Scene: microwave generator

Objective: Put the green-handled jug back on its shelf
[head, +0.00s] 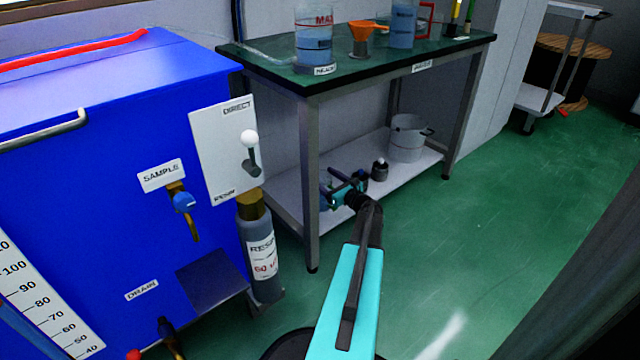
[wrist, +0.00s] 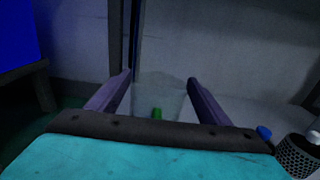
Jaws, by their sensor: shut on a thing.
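The jug (wrist: 158,93) is a faint, clear vessel between my fingers in the wrist view, with a small green part (wrist: 157,113) low on it that looks like its handle. My gripper (wrist: 158,79) is shut on the jug, one finger at each side. In the head view my gripper (head: 343,187) is under the bench, low over the front part of the pale lower shelf (head: 283,203). The jug cannot be made out there. Whether its base touches the shelf is not clear.
A white bucket (head: 406,140) and a small dark item (head: 380,169) stand on the shelf to the right. A bench leg (head: 311,190) is just left of my gripper. A grey resin bottle (head: 262,265) stands by the blue machine (head: 110,190). Floor at right is clear.

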